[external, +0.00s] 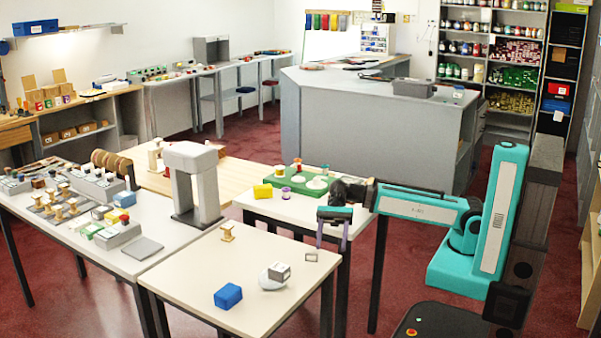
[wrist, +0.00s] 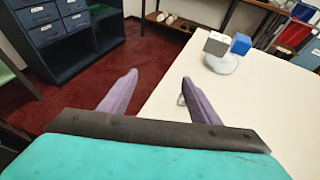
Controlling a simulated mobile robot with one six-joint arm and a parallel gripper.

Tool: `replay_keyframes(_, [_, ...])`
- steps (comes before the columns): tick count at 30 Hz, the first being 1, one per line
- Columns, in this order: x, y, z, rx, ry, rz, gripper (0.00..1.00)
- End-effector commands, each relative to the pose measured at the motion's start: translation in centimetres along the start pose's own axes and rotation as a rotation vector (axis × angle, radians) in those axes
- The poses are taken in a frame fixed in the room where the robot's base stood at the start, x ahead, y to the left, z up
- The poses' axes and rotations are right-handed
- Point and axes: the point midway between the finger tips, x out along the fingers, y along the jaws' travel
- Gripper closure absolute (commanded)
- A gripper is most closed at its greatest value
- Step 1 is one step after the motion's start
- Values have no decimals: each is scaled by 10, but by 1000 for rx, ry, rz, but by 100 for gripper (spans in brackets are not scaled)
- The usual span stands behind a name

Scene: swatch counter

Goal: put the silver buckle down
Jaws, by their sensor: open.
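The silver buckle (external: 312,257) is a small square frame on the pale front table (external: 190,270), near its right edge. In the wrist view a small part of it (wrist: 181,99) shows at the table's edge, beside the right finger, which partly hides it. My gripper (external: 331,248) is open, with its purple fingers wide apart and nothing seen between them. It is close to the buckle, just above and to the right of it in the external view. In the wrist view my gripper (wrist: 160,78) reaches over the table's edge, partly above the red floor.
A grey block (external: 281,271) sits at a white round dish (external: 266,282), with a blue block (external: 228,297) nearer the front and a wooden spool (external: 227,232) at the back. A grey stand (external: 195,180) rises behind. The table's left half is mostly clear.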

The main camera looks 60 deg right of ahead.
Motion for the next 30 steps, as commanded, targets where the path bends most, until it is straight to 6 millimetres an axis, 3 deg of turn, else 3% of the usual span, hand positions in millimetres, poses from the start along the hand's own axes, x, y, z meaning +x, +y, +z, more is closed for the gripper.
replay_keyframes(30, [-6,18,-4,-2,-1,-1,43])
